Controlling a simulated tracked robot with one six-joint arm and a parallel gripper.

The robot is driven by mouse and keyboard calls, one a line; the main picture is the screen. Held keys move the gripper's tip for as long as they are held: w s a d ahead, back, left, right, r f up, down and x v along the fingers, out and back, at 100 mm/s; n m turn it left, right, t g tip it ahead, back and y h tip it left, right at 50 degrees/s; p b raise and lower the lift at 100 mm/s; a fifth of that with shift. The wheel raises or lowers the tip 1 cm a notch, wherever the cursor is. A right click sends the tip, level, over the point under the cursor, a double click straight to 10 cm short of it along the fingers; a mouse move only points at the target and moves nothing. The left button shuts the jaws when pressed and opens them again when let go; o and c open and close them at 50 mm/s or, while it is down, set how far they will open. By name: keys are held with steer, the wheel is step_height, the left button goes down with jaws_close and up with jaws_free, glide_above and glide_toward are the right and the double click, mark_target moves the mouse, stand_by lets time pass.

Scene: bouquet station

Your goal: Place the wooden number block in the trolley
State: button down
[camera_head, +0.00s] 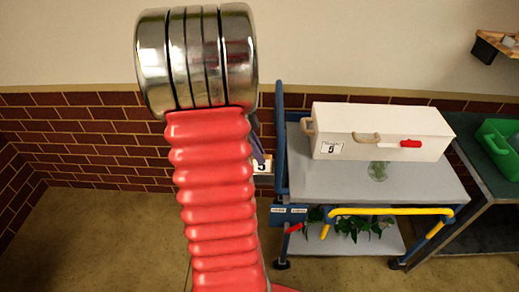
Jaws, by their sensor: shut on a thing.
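The wooden number block (263,167) shows as a small pale piece with a dark "5", just right of my red ribbed arm. My gripper (260,155) shows only in part behind the arm, as a dark finger at the block's top, and is shut on the block. The block's left side is hidden. The trolley (297,180) stands to the right, with a blue upright frame, grey top shelf, lower shelf and yellow bar. In the picture the block is just left of the trolley's blue post; the gap in depth is hard to tell.
A long white box (385,127) with a "5" label and rope handles covers the back of the top shelf. Leafy stems (352,225) lie on the lower shelf. A green bin (500,147) sits on the right table.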

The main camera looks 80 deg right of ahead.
steer(key=c, duration=1.7)
jaws_free()
steer(key=v, duration=1.2)
